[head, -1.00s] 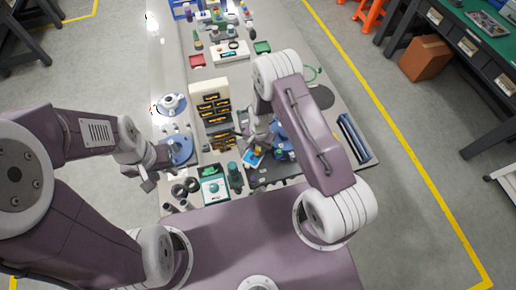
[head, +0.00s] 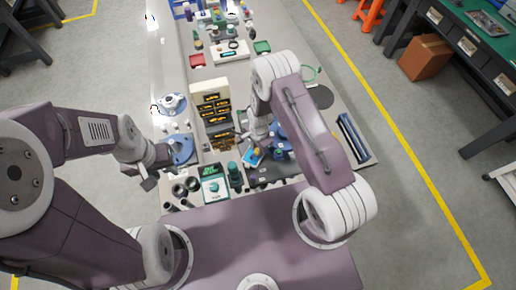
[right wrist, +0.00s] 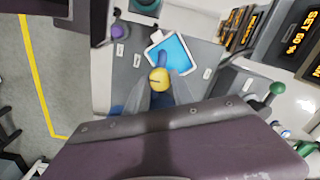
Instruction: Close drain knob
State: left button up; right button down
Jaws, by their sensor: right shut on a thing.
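A round yellow knob (right wrist: 159,76) with a dark slot-like mark sits between the fingertips of my right gripper (right wrist: 160,88) in the right wrist view. The fingers are shut on its sides. A blue-filled square tray (right wrist: 176,50) with a white rim lies just beyond the knob. In the head view, my right gripper (head: 254,143) reaches down over the bench beside the tray (head: 253,157), and my arm partly hides this area. My left gripper (head: 150,181) is over the bench's left edge, away from the knob; its fingers are too small to read.
A rack with orange displays (head: 211,110) stands left of my right gripper. A panel with a teal dial (head: 213,186) and a dark green cylinder (head: 235,173) are nearby. A purple knob (right wrist: 117,32) and a green knob (right wrist: 277,89) flank the work area.

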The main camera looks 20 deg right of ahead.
jog(key=c, duration=1.4)
grip_release()
jog(key=shift+o, duration=0.2)
jog(key=shift+r, duration=0.15)
jog(key=shift+w+r, duration=0.1)
jog(key=shift+r, duration=0.3)
notch_tip(320, 180, up, 7)
jog(key=shift+r+b, duration=0.1)
jog(key=shift+b, duration=0.9)
jog(key=shift+s+r, duration=0.25)
jog(key=shift+r, duration=0.2)
